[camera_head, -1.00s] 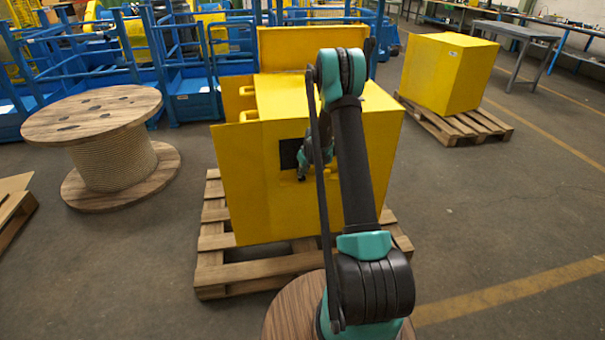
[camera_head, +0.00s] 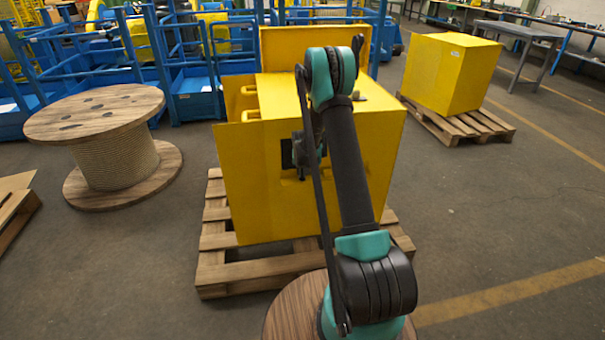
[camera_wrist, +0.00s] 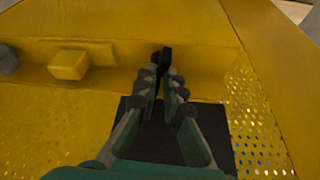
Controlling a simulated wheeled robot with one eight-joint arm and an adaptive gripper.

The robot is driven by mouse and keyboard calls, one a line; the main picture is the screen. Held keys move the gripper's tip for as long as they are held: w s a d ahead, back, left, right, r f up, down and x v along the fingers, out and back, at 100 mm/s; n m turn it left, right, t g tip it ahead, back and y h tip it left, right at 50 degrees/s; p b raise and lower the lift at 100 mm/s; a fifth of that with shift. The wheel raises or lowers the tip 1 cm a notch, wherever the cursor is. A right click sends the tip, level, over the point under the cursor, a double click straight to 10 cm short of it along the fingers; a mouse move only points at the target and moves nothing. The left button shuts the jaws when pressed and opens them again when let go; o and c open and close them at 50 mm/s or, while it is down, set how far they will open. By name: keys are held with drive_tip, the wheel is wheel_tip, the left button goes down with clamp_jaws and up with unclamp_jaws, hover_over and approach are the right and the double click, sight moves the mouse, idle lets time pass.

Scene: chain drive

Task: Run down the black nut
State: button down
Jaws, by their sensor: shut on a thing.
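In the wrist view, the two fingers of my gripper (camera_wrist: 163,82) come close together at a small dark piece, which I take for the black nut (camera_wrist: 164,56). It sits between the fingertips and shows a little beyond them, in front of a yellow ledge. Its thread and lower part are hidden. A dark square panel (camera_wrist: 215,122) lies behind the fingers. In the head view, my gripper is at the front of the yellow housing (camera_head: 250,190), mostly hidden by my arm. The nut cannot be made out there.
A yellow block (camera_wrist: 68,64) and a grey round part (camera_wrist: 8,60) are left of the fingers. Perforated yellow metal (camera_wrist: 255,120) lies on the right. The housing stands on a wooden pallet (camera_head: 215,242). A cable spool (camera_head: 110,160) is left; a second yellow box (camera_head: 450,75) is right.

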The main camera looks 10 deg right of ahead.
drive_tip(key=shift+w+m+h, duration=0.1)
drive_tip(key=shift+m+h, duration=0.2)
drive_tip(key=shift+m, duration=0.6)
idle(1.0)
idle(0.5)
drive_tip(key=c, duration=1.5)
unclamp_jaws()
drive_tip(key=shift+c, duration=0.2)
drive_tip(key=v, duration=1.2)
drive_tip(key=shift+w, duration=0.15)
